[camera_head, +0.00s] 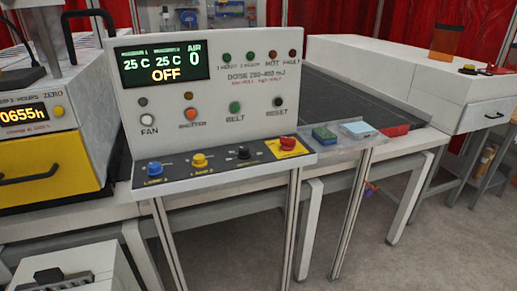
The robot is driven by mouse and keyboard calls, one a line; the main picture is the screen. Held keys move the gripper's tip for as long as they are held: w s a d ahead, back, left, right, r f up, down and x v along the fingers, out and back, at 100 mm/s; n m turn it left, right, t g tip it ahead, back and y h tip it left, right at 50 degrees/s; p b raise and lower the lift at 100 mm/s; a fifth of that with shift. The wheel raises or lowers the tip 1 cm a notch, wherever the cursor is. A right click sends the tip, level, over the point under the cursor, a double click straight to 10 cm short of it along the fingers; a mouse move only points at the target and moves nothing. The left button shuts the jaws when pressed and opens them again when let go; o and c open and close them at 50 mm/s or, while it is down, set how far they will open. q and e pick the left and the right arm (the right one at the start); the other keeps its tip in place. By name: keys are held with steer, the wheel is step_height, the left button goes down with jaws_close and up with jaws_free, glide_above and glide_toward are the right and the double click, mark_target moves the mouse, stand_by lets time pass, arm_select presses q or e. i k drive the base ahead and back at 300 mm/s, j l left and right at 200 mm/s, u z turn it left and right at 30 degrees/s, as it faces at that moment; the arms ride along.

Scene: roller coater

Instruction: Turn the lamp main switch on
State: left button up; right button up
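A white control panel (215,135) stands at the centre, with a dark sloped strip of controls along its front. On the strip sit a blue knob (155,168), a yellow knob (199,160), a black knob (243,152) and a red button (288,143) on a yellow plate. The labels under the knobs are too small to read surely, so I cannot tell which one is the lamp main switch. The panel's display (162,63) reads 25 C twice, AIR 0 and OFF. Neither of my grippers is in view.
Buttons marked FAN, SHUTTER, BELT and RESET (278,102) are on the panel face. A yellow-fronted unit (50,170) stands at the left. A small shelf right of the panel holds a green block (324,134) and a light blue box (358,129). Grey floor is open at the lower right.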

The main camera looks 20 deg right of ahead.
mark_target(289, 144)
steer(key=l+z, duration=0.2)
steer(key=z, duration=0.95)
